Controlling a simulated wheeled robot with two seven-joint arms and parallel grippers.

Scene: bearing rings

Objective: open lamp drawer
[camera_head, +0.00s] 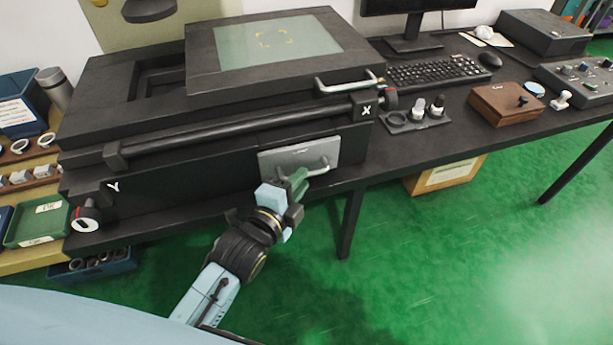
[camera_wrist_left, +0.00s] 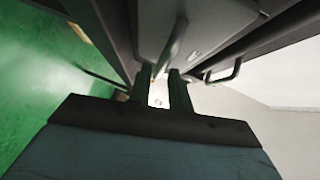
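The lamp drawer (camera_head: 285,158) is a light grey front panel low on the black measuring machine, and it looks shut. Its bar handle (camera_head: 318,167) stands out from the panel's lower right part. It also shows in the left wrist view as a grey bar (camera_wrist_left: 175,45) running down toward the fingertips. My left gripper (camera_head: 299,181) is at the left end of this handle, just in front of the panel. In the left wrist view its two fingers (camera_wrist_left: 160,88) are apart with a gap between them. Whether they touch the bar is unclear. My right gripper is not in view.
Above the drawer is a glass-topped stage (camera_head: 275,42) with another handle (camera_head: 348,84). A table leg (camera_head: 350,225) stands right of my left arm. A cardboard box (camera_head: 445,175) is under the table. Green floor in front is clear.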

